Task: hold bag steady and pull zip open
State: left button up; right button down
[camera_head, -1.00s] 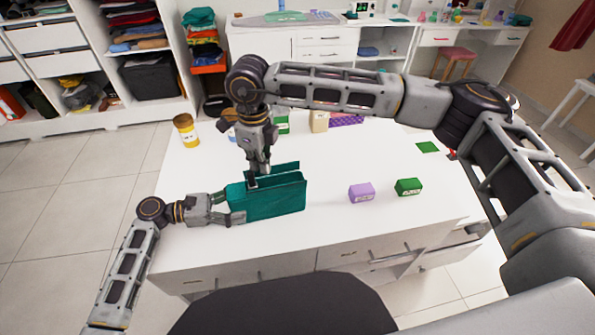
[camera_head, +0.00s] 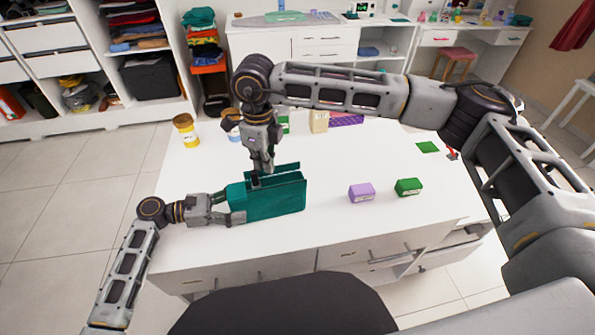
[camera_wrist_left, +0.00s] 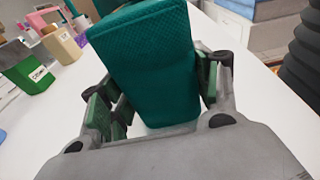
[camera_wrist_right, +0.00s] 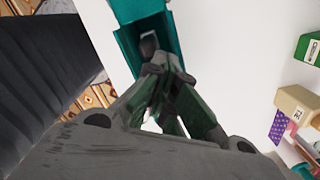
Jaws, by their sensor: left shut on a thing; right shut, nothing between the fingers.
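The teal bag (camera_head: 277,198) stands upright at the table's near left. Its top shows a slit between the front part and a raised back flap. My left gripper (camera_head: 236,208) is shut on the bag's left end; the left wrist view shows the bag (camera_wrist_left: 150,60) between its fingers (camera_wrist_left: 160,95). My right gripper (camera_head: 262,170) points down at the bag's top, left of its middle, shut with nothing between the fingers. In the right wrist view its fingertips (camera_wrist_right: 163,65) are close to a small dark piece (camera_wrist_right: 148,45), perhaps the zip pull, at the bag's opening. Contact is unclear.
A purple box (camera_head: 361,193) and a green box (camera_head: 408,187) stand right of the bag on the white table (camera_head: 330,225). A beige box (camera_head: 319,121) and purple item (camera_head: 346,119) are behind my right arm.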

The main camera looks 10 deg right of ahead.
pick_arm(q)
jog(key=shift+d+r, duration=0.1)
jog(key=shift+r, duration=0.2)
pick_arm(e)
jog(key=shift+s+d+f, duration=0.2)
jog(key=shift+f, duration=0.4)
jog(key=shift+s+d+f, duration=0.15)
jog(key=shift+f, duration=0.4)
pick_arm(q)
jog(key=shift+w+f, duration=0.1)
jog(key=shift+w, duration=0.1)
jog(key=shift+w+f, duration=0.1)
jog(key=shift+f, duration=0.05)
jog(key=shift+s+f, duration=0.2)
jog(key=shift+f, duration=0.1)
pick_arm(e)
notch_tip(320, 180, up, 8)
jog(key=shift+w, duration=0.3)
jog(key=shift+a+r, duration=0.1)
